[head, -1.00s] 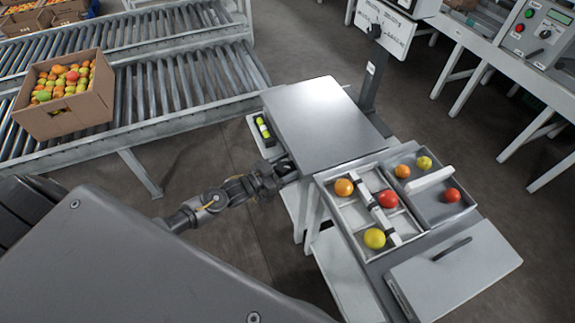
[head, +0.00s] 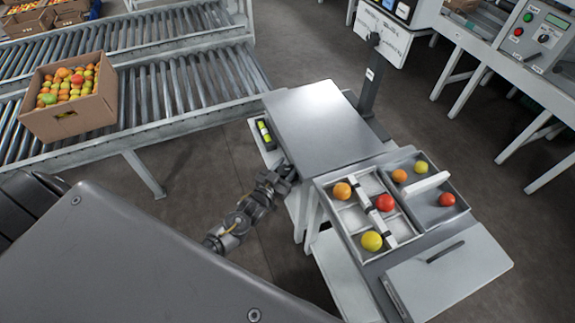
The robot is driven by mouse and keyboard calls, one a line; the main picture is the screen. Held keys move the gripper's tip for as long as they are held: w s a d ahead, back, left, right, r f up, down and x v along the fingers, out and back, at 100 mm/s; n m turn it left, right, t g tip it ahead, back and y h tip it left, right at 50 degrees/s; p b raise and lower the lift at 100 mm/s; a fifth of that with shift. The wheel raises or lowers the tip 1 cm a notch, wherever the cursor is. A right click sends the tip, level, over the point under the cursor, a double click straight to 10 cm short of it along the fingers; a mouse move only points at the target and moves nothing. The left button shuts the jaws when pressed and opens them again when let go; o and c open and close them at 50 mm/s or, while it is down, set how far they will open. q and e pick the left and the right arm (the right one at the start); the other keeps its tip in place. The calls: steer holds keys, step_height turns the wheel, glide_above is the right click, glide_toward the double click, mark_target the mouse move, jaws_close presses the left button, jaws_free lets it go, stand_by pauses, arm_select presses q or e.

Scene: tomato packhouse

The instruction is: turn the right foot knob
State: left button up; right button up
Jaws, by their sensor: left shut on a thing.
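A scale with a flat grey platter (head: 318,120) stands on a white table, its dark post (head: 371,75) at the back. My left gripper (head: 286,176) is at the platter's near lower-left corner, low beside the scale's edge. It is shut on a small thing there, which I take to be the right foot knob. The knob itself is hidden by the jaws and the platter's edge, so its turn cannot be seen. My right gripper is out of view.
A divided tray (head: 352,245) and a grey tray (head: 428,210) with several tomatoes stand right of the gripper. A spirit level or green-yellow item (head: 264,131) lies left of the platter. A roller conveyor (head: 170,90) with a tomato carton (head: 60,122) is at upper left.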

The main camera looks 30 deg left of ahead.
arm_select(q)
steer(key=shift+n+y, duration=0.4)
steer(key=shift+y, duration=0.2)
steer(key=o, duration=1)
steer(key=shift+c, duration=0.2)
steer(key=s, duration=1)
steer(key=shift+s+a, duration=0.35)
steer(key=shift+s, duration=0.05)
